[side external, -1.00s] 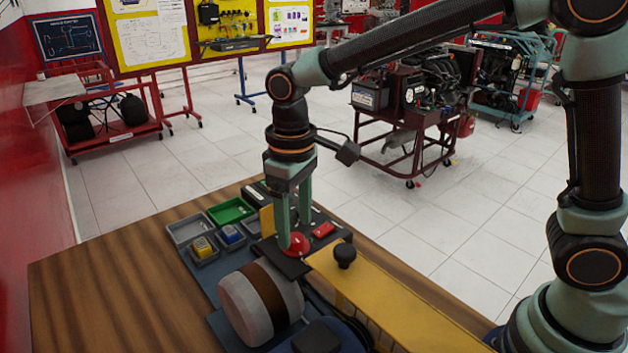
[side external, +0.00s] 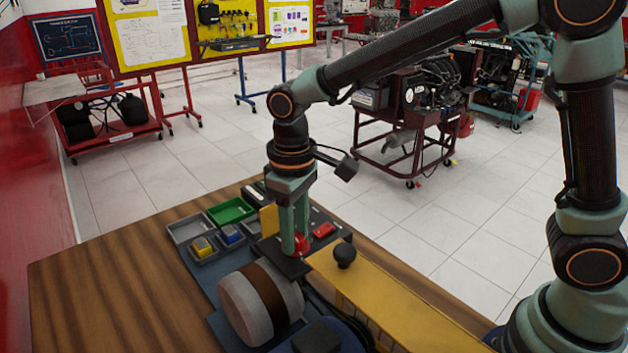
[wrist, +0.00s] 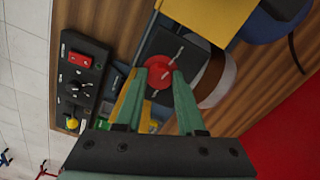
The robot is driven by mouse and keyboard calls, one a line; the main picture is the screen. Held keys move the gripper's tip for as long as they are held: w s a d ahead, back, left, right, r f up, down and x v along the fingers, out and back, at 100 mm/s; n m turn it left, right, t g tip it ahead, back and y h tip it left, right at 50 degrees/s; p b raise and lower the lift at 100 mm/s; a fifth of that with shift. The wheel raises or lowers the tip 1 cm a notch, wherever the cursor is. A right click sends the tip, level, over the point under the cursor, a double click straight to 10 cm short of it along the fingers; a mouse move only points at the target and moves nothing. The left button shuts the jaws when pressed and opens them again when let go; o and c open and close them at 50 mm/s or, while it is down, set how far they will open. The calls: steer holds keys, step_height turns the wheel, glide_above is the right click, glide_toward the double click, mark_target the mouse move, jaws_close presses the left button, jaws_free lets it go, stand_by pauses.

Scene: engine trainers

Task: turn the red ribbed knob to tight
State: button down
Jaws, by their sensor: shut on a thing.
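The red ribbed knob (side external: 302,243) sits on a dark plate (side external: 289,267) beside the yellow beam. It also shows in the wrist view (wrist: 159,75), where white marks lie on the dark plate around it. My gripper (side external: 296,250) points straight down over the knob. In the wrist view its two green fingers (wrist: 160,72) sit on either side of the knob, shut on it. The fingers hide part of the knob in the side view.
A yellow beam (side external: 390,300) with a black round knob (side external: 344,255) stands close at the right. A grey and brown cylinder (side external: 240,308) lies in front. A red rocker (side external: 324,230) is just behind.

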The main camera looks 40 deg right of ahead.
steer(key=shift+m, duration=0.4)
steer(key=m, duration=0.6)
steer(key=shift+r+m, duration=0.1)
steer(key=shift+m, duration=0.2)
steer(key=m, duration=0.3)
steer(key=shift+m, duration=0.3)
steer(key=m, duration=0.3)
steer(key=shift+m, duration=0.4)
steer(key=m, duration=1.5)
